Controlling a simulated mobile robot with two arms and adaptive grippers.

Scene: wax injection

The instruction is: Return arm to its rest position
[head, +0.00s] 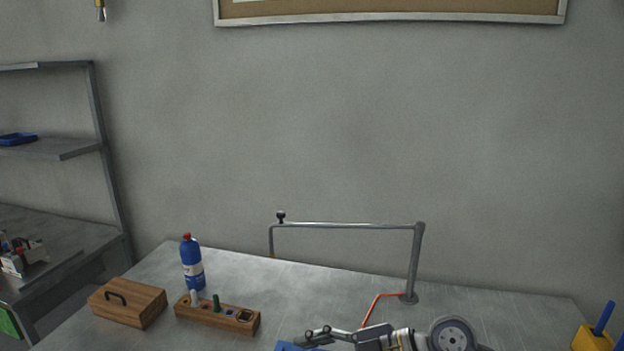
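My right arm comes in at the bottom edge, right of the middle, with its gripper (318,335) pointing left over the front of the metal table (340,285). The fingers show side-on and small, so I cannot tell if they are open or shut. A blue thing (288,347) shows just below the fingertips, mostly cut off by the picture's edge. I cannot tell whether the fingers touch it. My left gripper is not in view.
A metal frame (350,225) with an orange-red line (371,308) stands behind my arm. A blue bottle (193,267), wooden holder (216,315) and wooden box (128,303) stand left. A yellow holder (590,340) with blue handles is far right. Shelves (60,150) stand left.

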